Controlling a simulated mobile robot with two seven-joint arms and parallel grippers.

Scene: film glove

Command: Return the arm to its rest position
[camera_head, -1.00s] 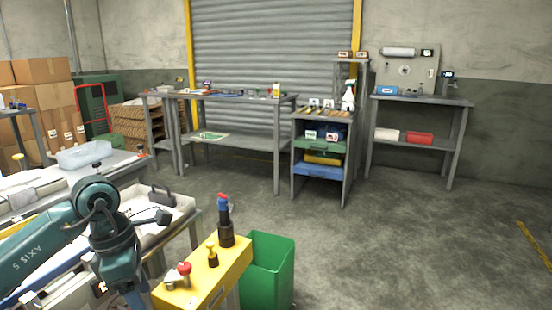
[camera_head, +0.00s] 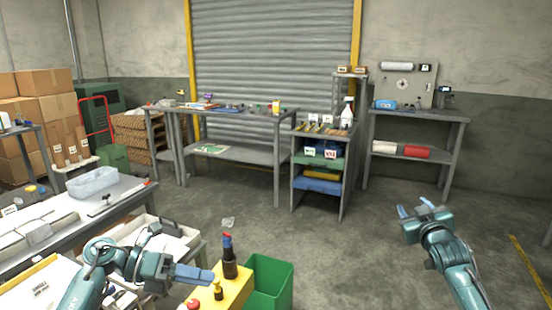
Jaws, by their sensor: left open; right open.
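My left gripper (camera_head: 192,273) is over the yellow stand at the lower left, its fingers pointing right toward the dark bottle. It holds nothing that I can see; its finger gap is hard to make out from this angle. My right gripper (camera_head: 414,208) is at the right, raised over bare floor, with its two fingers apart and nothing between them. A small clear, crumpled piece (camera_head: 228,222) shows just above the bottle's red top; I cannot tell whether it touches anything.
The yellow stand (camera_head: 236,285) carries a dark bottle (camera_head: 230,262) with a red top and a small yellow-topped bottle (camera_head: 218,290). A green bin (camera_head: 272,280) stands beside it. A workbench with a clear tub (camera_head: 93,183) is at left. Open floor lies in the middle and right.

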